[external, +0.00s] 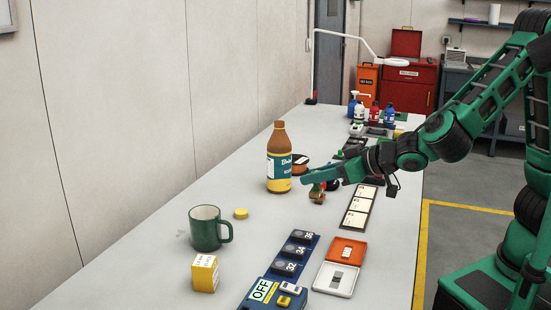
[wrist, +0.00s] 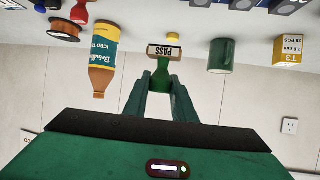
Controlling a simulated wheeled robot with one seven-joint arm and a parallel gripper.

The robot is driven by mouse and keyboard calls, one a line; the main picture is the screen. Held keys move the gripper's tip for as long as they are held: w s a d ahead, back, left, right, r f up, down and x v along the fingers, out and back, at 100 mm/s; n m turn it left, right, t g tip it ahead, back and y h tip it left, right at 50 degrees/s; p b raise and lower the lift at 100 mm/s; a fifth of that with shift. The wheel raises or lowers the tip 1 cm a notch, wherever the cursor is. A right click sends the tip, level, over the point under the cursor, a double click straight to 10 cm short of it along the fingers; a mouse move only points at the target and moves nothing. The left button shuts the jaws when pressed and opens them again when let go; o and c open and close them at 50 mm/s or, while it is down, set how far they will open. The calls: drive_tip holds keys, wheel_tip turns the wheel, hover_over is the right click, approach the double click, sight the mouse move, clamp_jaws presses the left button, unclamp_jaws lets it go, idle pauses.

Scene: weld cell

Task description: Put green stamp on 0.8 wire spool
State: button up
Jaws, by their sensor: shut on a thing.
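The green stamp (wrist: 162,72) has a green handle and a wooden block marked PASS. My gripper (wrist: 160,88) is shut on its handle, and the block points down toward the table. In the external view my gripper (external: 310,179) reaches in from the right, with the stamp's wooden block (external: 317,196) hanging under the fingers, above the table. A copper wire spool with dark flanges (external: 299,163) lies flat behind the gripper, beside the bottle. It also shows at the upper left of the wrist view (wrist: 63,31). Its size label cannot be read.
A brown-and-yellow bottle (external: 279,163) stands close to the spool. A red-handled stamp (wrist: 79,12) is near it. A green mug (external: 207,230), yellow box (external: 205,274), yellow disc (external: 241,213) and orange-lidded case (external: 345,250) are nearer. The left side of the table is mostly clear.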

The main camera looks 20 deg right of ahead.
wheel_tip(320, 180, up, 15)
drive_tip(key=m+t+h, duration=0.2)
drive_tip(key=m+h, duration=0.2)
drive_tip(key=h, duration=0.1)
hover_over(295, 159)
wheel_tip(295, 159, down, 17)
drive_tip(key=shift+w+d+f, duration=0.1)
drive_tip(key=shift+f, duration=2.3)
drive_tip(key=o, duration=1)
